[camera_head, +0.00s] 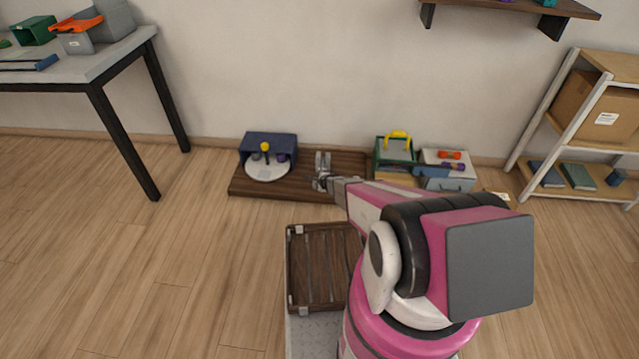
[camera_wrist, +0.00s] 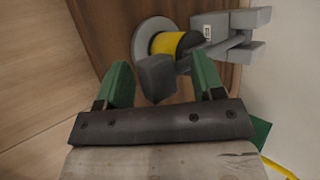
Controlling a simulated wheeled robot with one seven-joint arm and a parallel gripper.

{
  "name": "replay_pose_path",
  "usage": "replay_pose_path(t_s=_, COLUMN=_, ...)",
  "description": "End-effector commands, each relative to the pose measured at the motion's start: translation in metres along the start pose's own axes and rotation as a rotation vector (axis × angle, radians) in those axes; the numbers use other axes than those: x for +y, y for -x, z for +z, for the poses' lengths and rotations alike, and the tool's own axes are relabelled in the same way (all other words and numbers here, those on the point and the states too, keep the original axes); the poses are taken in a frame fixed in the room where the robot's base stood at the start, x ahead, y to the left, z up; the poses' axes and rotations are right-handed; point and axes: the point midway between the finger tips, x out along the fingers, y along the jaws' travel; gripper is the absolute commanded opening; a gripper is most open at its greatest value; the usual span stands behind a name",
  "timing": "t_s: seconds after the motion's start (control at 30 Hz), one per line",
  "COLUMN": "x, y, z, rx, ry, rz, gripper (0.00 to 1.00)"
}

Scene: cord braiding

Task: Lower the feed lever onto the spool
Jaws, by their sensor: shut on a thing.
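In the wrist view, a yellow spool (camera_wrist: 172,44) sits on a round light grey disc (camera_wrist: 143,33). A grey feed lever with a dark blocky end (camera_wrist: 156,78) shows just in front of the spool, between my green fingertips. My gripper (camera_wrist: 160,76) is shut on this lever end, which partly covers the spool. Whether the lever touches the spool cannot be told. A grey bracket (camera_wrist: 230,30) with a small label stands to the right of the spool. In the head view, the grey device (camera_head: 322,161) stands on a dark wooden board, with my gripper (camera_head: 322,183) at it.
The board (camera_head: 345,162) lies against the wall. A blue unit (camera_head: 268,142) with a white disc is on its left. A green bin (camera_head: 391,153) and a grey box (camera_head: 447,158) stand to the right. A slatted wooden tray (camera_head: 322,265) is in front.

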Motion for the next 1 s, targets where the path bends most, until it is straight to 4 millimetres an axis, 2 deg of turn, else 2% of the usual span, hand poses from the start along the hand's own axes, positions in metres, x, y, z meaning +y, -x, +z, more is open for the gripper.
replay_pose_path(t_s=0.03, x=0.004, y=-0.01, z=-0.001, rx=-0.006, ry=0.003, rz=0.007, gripper=0.49)
replay_pose_path(t_s=0.17, x=0.004, y=0.0, z=0.0, rx=-0.006, ry=0.003, rz=0.007, gripper=0.49)
replay_pose_path(t_s=0.7, x=0.0, y=0.1, z=0.001, rx=-0.001, ry=0.0, rz=-0.001, gripper=0.49)
replay_pose_path(t_s=0.83, x=0.0, y=0.108, z=0.0, rx=0.0, ry=-0.001, rz=-0.002, gripper=0.49)
replay_pose_path(t_s=1.0, x=-0.001, y=0.109, z=0.0, rx=0.0, ry=0.0, rz=-0.002, gripper=0.49)
